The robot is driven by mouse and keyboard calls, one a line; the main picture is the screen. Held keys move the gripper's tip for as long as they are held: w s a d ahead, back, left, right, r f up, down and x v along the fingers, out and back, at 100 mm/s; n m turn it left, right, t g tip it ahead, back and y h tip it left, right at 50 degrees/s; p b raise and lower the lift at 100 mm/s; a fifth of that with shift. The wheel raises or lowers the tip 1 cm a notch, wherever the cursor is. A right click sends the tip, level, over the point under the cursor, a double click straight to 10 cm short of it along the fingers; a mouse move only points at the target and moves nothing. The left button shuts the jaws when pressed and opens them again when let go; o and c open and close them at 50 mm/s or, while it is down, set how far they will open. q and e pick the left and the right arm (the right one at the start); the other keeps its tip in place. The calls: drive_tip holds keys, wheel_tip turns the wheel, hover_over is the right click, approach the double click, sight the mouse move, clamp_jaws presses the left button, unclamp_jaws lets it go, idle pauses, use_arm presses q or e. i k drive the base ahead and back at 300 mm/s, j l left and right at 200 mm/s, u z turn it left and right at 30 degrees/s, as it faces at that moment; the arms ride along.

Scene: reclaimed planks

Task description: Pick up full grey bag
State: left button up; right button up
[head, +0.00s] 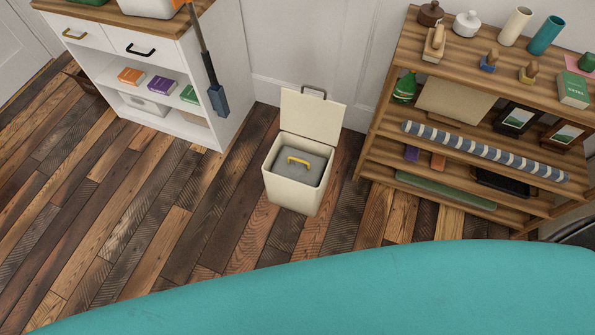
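The grey bag (287,172) sits inside an open cream bin (286,195) on the plank floor, in the middle of the head view. A yellow handle (299,160) shows on top of the bag. The bin's lid (312,117) stands raised at the back, with a dark handle at its upper edge. The bag's sides and underside are hidden by the bin walls. Neither of my grippers is in view.
A white drawer cabinet (202,137) stands left of the bin, with a long-handled tool (205,62) at its right side. A wooden shelf (385,150) with several items stands right. A large teal surface (330,295) fills the bottom. Floor around the bin is clear.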

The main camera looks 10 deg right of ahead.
sight(292, 162)
drive_tip(key=i+j+z, duration=0.1)
drive_tip(key=z, duration=1.1)
drive_tip(key=i+j+z, duration=0.1)
drive_tip(key=j+z, duration=0.25)
drive_tip(key=j, duration=0.15)
drive_tip(key=j+z, duration=0.35)
drive_tip(key=j, duration=0.2)
drive_tip(key=j+z, duration=0.3)
drive_tip(key=j, duration=0.25)
